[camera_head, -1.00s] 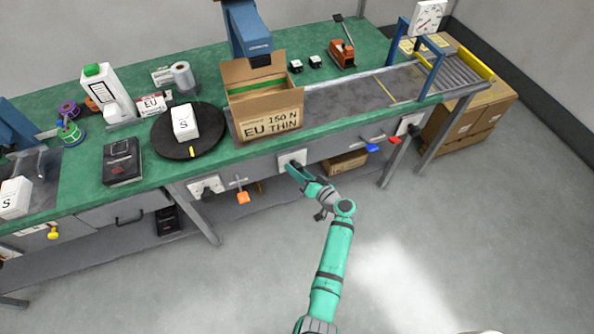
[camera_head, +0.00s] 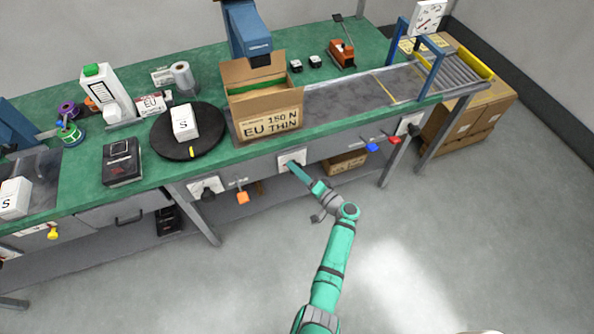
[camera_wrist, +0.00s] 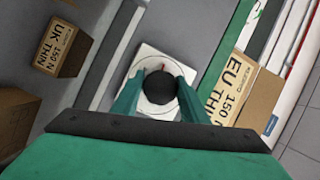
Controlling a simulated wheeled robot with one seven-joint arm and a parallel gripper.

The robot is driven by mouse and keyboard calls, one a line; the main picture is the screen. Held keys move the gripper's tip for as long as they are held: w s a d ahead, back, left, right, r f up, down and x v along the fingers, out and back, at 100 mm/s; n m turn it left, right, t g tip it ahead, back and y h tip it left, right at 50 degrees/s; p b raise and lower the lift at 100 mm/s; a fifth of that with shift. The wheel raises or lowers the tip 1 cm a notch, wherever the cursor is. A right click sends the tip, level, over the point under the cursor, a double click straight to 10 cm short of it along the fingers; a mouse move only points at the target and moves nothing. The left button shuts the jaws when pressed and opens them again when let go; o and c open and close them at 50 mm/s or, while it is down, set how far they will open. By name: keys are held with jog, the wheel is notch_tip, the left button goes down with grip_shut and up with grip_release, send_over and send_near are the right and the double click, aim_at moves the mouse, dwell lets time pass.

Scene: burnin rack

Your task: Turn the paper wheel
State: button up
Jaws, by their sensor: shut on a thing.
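The paper wheel is a black round knob (camera_wrist: 160,87) on a white square plate (camera_wrist: 148,58), with a short red mark above the knob in the wrist view. In the head view the white plate (camera_head: 291,158) sits on the bench front below the open cardboard box. My gripper (camera_wrist: 159,85) has one green finger on each side of the knob, closed on it. It also shows in the head view (camera_head: 294,167), reaching up to the plate. The finger tips hide part of the plate.
An orange lever (camera_head: 243,197) lies left of the plate; blue (camera_head: 372,147) and red (camera_head: 394,140) levers lie right. The floor in front is clear.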

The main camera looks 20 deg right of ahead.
jog(key=shift+a+r, duration=0.1)
jog(key=o, duration=1)
jog(key=shift+s, duration=0.1)
jog(key=v, duration=1)
jog(key=shift+s+d, duration=0.25)
jog(key=shift+s+d, duration=0.1)
